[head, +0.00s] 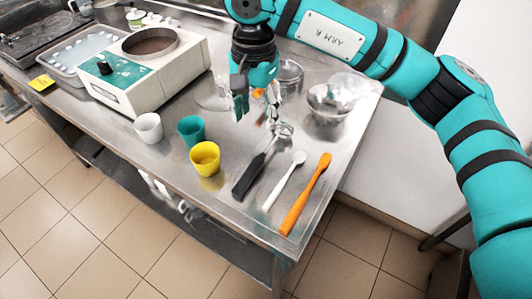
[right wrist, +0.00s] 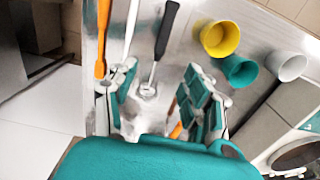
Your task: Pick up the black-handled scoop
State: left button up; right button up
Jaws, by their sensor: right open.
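The black-handled scoop (head: 250,176) lies on the steel table, its black handle toward the front edge and its metal head toward the back. In the right wrist view the scoop (right wrist: 166,30) shows with its handle at the top and its round metal head low, between my finger lines. My right gripper (head: 258,108) is open above the table, behind and left of the scoop's head in the head view. In the right wrist view the open right gripper (right wrist: 158,82) has its two fingers spread with nothing held. My left gripper is not seen.
A white spoon (head: 283,181) and an orange spatula (head: 305,195) lie right of the scoop. Yellow (head: 205,158), teal (head: 191,131) and white (head: 148,128) cups stand left. Metal bowls (head: 330,101) stand behind. A white machine (head: 150,70) occupies the left.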

jog(key=p, duration=0.3)
send_near(257, 161)
jog(key=f, duration=0.3)
jog(key=s+f, duration=0.1)
jog(key=f, duration=0.1)
jog(key=shift+f, duration=0.1)
jog(key=f+p, duration=0.1)
jog(key=f, duration=0.1)
jog(key=f+p, duration=0.1)
jog(key=f, duration=0.1)
jog(key=shift+w+a, duration=0.15)
jog(key=shift+w, duration=0.25)
jog(key=shift+f+p, duration=0.3)
jog(key=shift+f, duration=0.35)
grip_shut()
